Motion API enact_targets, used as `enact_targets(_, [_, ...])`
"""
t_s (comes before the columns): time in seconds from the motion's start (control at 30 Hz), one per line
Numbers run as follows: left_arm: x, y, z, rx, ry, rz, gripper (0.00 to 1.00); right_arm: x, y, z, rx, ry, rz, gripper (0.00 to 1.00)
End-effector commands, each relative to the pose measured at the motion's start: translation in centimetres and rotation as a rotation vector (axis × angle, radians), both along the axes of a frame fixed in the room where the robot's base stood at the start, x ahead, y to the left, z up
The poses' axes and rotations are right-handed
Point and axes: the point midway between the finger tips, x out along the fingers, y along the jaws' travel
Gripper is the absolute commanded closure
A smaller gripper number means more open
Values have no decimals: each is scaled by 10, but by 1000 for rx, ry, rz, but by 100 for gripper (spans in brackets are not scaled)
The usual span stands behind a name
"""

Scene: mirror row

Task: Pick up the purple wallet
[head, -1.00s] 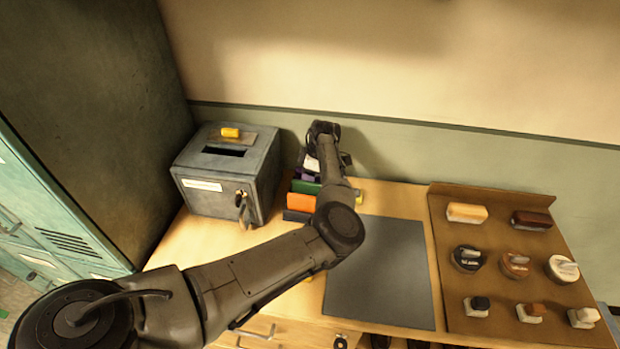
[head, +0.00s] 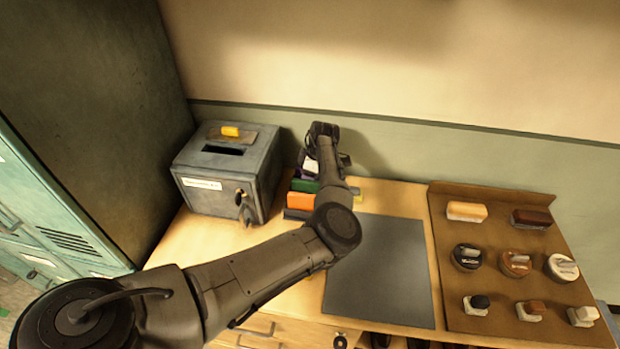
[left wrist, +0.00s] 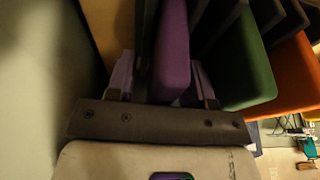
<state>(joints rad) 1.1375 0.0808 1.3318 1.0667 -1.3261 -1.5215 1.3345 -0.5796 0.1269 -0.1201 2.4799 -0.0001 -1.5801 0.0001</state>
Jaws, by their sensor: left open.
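The purple wallet (left wrist: 173,50) stands on edge in a row of wallets. It also shows as a small purple patch in the head view (head: 304,176), mostly covered by my gripper and arm. My left gripper (left wrist: 163,78) is open, with one finger on each side of the purple wallet in the left wrist view. A dark grey divider or wallet (left wrist: 143,45) also stands between the fingers, to the left of the purple one. I cannot tell whether the fingers touch the wallet. My right gripper is not in view.
A green wallet (left wrist: 245,75) and an orange wallet (left wrist: 293,80) stand close to the right in the wrist view. A grey metal box (head: 215,190) is left of the row. A dark mat (head: 385,280) lies clear, with a brown display board (head: 450,300) to its right.

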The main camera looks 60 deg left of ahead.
Motion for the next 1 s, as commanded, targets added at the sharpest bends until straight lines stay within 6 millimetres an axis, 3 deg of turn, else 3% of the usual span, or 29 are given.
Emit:
enact_targets(0.23, [0,0,0,0,0,0,53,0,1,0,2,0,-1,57])
enact_targets(0.73, [0,0,0,-1,1,0,100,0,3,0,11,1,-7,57])
enact_targets(1.0, [0,0,0,0,0,0,100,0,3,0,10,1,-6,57])
